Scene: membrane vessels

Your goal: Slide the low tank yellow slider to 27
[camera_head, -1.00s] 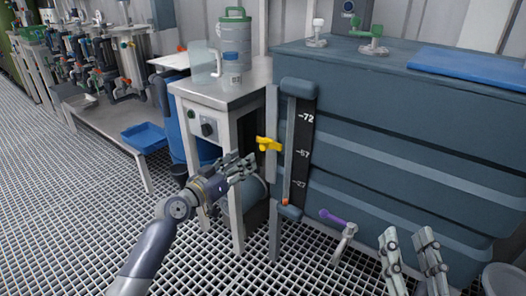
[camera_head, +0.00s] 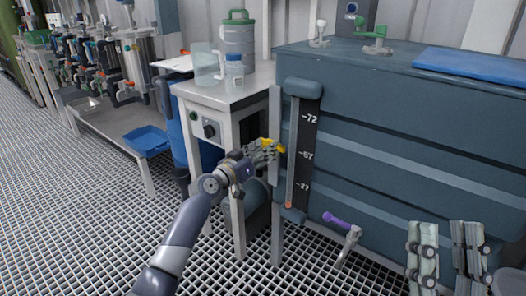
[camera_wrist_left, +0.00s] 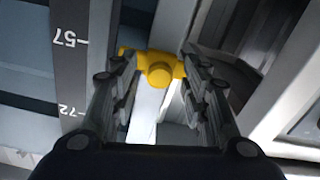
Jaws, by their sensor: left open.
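The yellow slider (camera_head: 268,144) sits on a pale vertical rail (camera_head: 275,112) left of the tank's scale, near the height of the 57 mark. The dark scale strip (camera_head: 304,140) reads 72, 57 and 27 from top to bottom. My left gripper (camera_head: 264,151) is at the slider and partly covers it. In the left wrist view the yellow slider (camera_wrist_left: 160,70) shows between the tips of the open fingers; I cannot tell whether they touch it. My right gripper (camera_head: 442,255) is at lower right, away from the slider, its two fingers apart and nothing between them.
The blue-grey tank (camera_head: 400,130) fills the right side. A purple-handled valve (camera_head: 342,222) sticks out low at its front. A metal table (camera_head: 230,90) with a green-lidded canister (camera_head: 237,40) stands left of the rail. The grated floor (camera_head: 90,230) at left is clear.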

